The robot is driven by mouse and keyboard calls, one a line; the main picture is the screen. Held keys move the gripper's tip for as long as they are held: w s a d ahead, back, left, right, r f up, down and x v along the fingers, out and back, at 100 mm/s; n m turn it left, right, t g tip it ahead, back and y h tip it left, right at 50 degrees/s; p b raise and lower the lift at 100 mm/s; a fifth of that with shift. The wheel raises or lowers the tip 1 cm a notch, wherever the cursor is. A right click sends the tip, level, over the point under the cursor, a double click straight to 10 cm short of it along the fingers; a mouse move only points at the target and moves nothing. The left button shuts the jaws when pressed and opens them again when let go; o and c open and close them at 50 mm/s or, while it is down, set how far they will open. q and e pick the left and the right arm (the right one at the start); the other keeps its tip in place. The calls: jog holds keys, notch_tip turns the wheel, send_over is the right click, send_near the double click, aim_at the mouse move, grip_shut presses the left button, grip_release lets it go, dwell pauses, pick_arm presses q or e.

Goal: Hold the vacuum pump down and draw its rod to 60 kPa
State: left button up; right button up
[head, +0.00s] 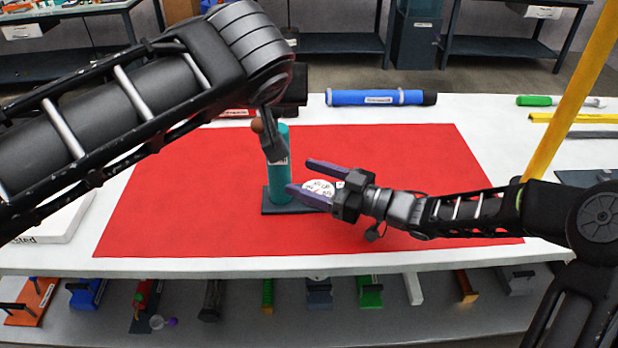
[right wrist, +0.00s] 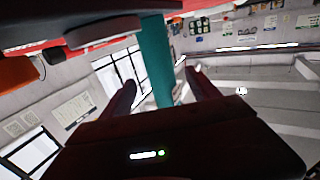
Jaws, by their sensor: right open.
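The pump has a teal upright cylinder (head: 281,165) on a dark base plate (head: 270,207) on the red mat. A round white gauge (head: 318,186) sits beside it, partly covered by my right gripper; I cannot read it. My right gripper (head: 299,176) has purple fingers spread open, pointing left at the cylinder. In the right wrist view the teal cylinder (right wrist: 155,55) shows beyond and between the open fingers (right wrist: 160,90); contact cannot be told. My left gripper (head: 272,143) is over the cylinder's top, beside a brown knob (head: 257,125). Its jaws are mostly hidden by my arm.
The red mat (head: 400,170) is otherwise largely clear on the white table. A blue tube (head: 375,97) lies behind it, and a green-handled tool (head: 535,101) and yellow bar (head: 565,118) lie at the right. Several tools sit on the lower shelf in front.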

aim_at(277, 168)
dwell(0.3)
jog(key=shift+x, duration=3.9)
jog(key=shift+c, duration=0.5)
grip_shut()
pick_arm(q)
jog(key=shift+o, duration=0.2)
